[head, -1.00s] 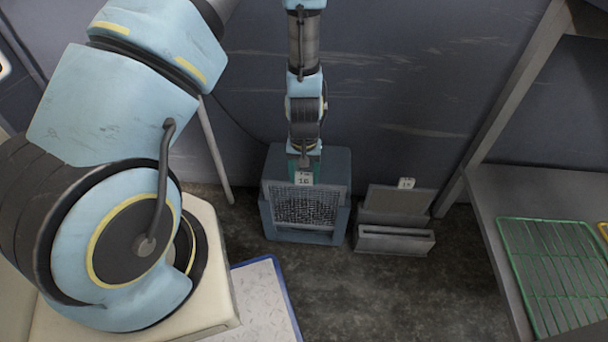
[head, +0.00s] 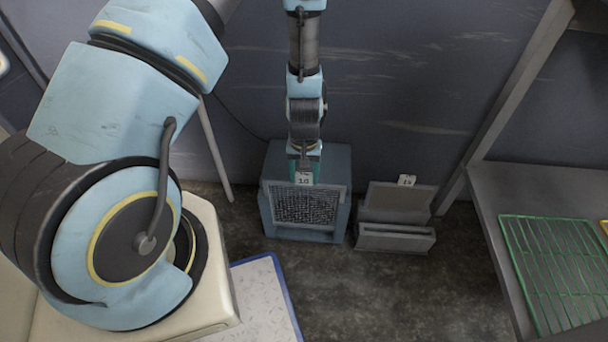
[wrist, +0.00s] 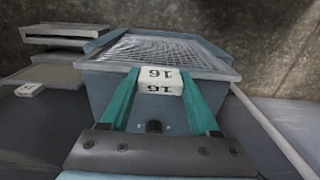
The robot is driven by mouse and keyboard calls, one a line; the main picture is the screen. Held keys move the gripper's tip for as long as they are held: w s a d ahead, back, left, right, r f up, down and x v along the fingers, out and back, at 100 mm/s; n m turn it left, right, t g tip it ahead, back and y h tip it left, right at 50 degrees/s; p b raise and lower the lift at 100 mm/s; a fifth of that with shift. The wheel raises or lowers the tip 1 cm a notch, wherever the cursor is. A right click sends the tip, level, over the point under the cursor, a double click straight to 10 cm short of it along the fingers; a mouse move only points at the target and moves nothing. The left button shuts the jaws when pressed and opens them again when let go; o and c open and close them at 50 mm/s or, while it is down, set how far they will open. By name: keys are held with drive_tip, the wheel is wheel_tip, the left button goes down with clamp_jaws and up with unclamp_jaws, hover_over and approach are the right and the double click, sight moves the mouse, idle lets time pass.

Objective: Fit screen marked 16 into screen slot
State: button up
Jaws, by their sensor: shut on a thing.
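The screen marked 16 (head: 305,207) is a fine mesh panel in a light frame, with a white tab (head: 303,179) at its top edge. It stands upright against the front of a blue-grey box (head: 334,165), within the box's raised side and bottom rails, where the screen slot is. Whether it is fully seated cannot be told. My gripper (wrist: 158,88) has green fingers and is shut on the tab. In the wrist view the mesh (wrist: 165,50) reaches out beyond the tab, and the number appears upside down.
A grey rack (head: 395,238) stands on the floor right of the box, holding a plain panel (head: 398,197) with a white tag. A metal shelf (head: 490,195) with a green wire rack (head: 553,265) is at the right. A blue-edged mat (head: 265,290) lies in front.

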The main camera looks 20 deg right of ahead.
sight(304, 191)
drive_tip(key=shift+f+b, duration=2.25)
drive_tip(key=shift+f, duration=1.25)
idle(1.8)
drive_tip(key=o, duration=1.5)
wheel_tip(304, 191, up, 11)
drive_tip(key=p, duration=0.2)
drive_tip(key=shift+p, duration=0.35)
